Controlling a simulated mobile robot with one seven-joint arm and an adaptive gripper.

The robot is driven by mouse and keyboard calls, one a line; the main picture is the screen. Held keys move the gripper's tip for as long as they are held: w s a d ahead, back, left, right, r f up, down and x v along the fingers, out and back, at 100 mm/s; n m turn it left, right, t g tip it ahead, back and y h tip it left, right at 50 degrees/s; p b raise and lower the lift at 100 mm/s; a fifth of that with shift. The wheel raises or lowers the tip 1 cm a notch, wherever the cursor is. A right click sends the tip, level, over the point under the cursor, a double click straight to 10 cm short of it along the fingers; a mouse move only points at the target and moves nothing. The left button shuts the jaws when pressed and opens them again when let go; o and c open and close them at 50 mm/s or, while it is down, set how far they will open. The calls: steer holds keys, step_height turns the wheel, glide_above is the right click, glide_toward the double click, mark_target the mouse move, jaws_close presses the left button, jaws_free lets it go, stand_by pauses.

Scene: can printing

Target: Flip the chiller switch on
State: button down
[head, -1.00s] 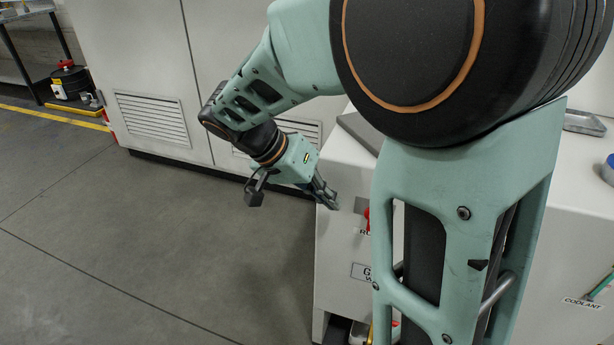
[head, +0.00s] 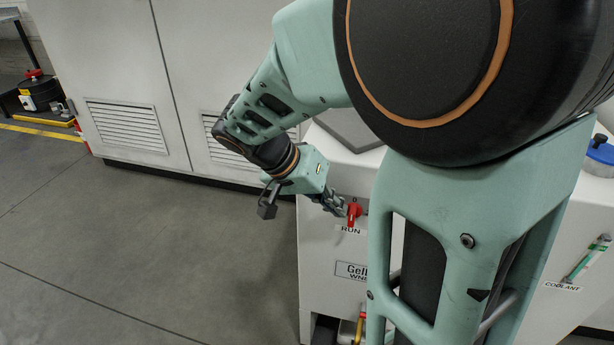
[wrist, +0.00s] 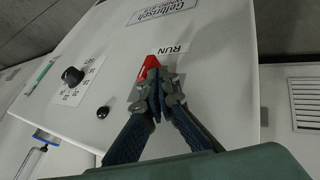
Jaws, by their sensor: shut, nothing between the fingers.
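The chiller is a white cabinet (head: 318,250) in front of me. On its face is a red switch handle (head: 353,213) just above the RUN label (head: 350,229). In the wrist view the red handle (wrist: 148,67) is partly hidden behind my fingertips, beside the RUN label (wrist: 173,49). My gripper (head: 338,206) is shut and empty, its fingertips right at the left side of the handle in the head view. In the wrist view the closed fingertips (wrist: 157,86) overlap the handle's edge; I cannot tell whether they touch it.
A black knob (wrist: 72,76) with a scale and a small black button (wrist: 103,112) sit on the same face. A coolant gauge (head: 585,260) is at the right. A large white cabinet with vents (head: 126,124) stands behind. Open grey floor (head: 130,250) lies at the left.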

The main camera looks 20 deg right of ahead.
steer(key=shift+s+d+r+t+y, duration=0.1)
steer(key=shift+d+r+t+y, duration=0.15)
steer(key=shift+y, duration=0.45)
